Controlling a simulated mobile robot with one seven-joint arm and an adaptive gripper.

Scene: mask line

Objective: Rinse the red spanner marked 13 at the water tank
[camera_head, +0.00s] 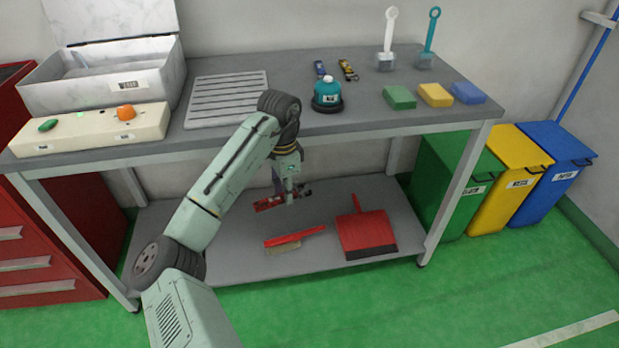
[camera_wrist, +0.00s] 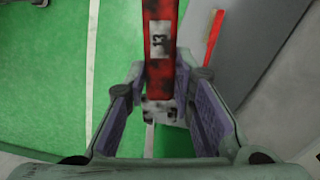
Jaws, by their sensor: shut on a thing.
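The red spanner (camera_wrist: 160,75) carries a white label reading 13 in the wrist view and has dirty dark patches. My gripper (camera_wrist: 161,100) is shut on it, with a finger on each side near its grey-white end. In the head view my gripper (camera_head: 290,192) hangs in front of the workbench, below its top, with the red spanner (camera_head: 268,203) across it. The spanner is partly hidden by the gripper there. The water tank (camera_head: 125,92) is probably the pale labelled box with a raised lid at the bench's back left.
A panel (camera_head: 85,132) with a green and an orange button stands before the tank. A slatted rack (camera_head: 228,82) lies to its right. A red dustpan (camera_head: 365,230) lies on the lower shelf.

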